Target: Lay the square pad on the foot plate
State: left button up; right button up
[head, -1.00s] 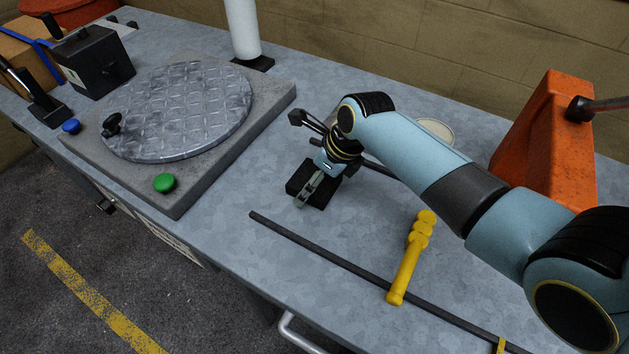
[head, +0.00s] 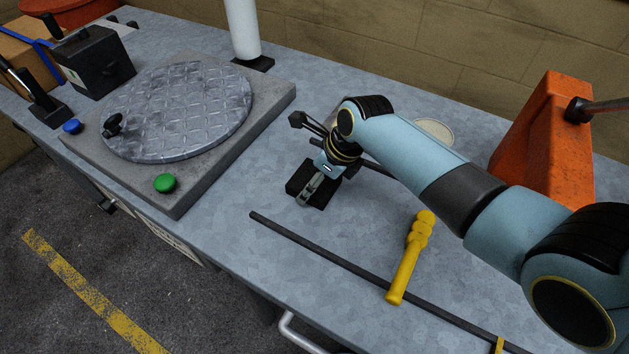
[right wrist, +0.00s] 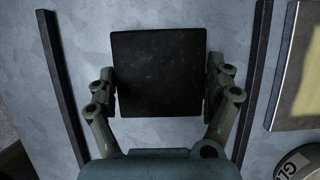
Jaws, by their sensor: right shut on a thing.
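The black square pad (head: 322,200) is low over the grey bench, in the middle of the head view. I cannot tell whether it touches the bench. My right gripper (head: 309,187) is shut on it. In the right wrist view the pad (right wrist: 158,72) sits flat and square between the two fingers of the gripper (right wrist: 160,92), one at each side edge. A round tread-patterned metal plate (head: 180,110), probably the foot plate, lies on a thick grey slab (head: 200,180) to the left. It is bare apart from a small black knob at its left edge. My left gripper is not in view.
A long dark rod (head: 340,268) and a yellow handle (head: 408,262) lie near the front edge. An orange block (head: 548,140) stands right. A white post (head: 242,28) stands behind the slab.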

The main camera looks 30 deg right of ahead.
jog(key=shift+c, duration=0.6)
jog(key=shift+r, duration=0.5)
jog(key=v, duration=0.4)
jog(key=shift+w+d+r, duration=0.1)
jog(key=shift+w+r, duration=0.15)
jog(key=shift+w, duration=0.05)
jog(key=s+d+r, duration=0.6)
jog(key=s+d, duration=0.1)
jog(key=shift+s+r+p, duration=0.2)
jog(key=shift+s+p, duration=0.05)
jog(key=shift+p, duration=0.05)
jog(key=shift+d, duration=0.1)
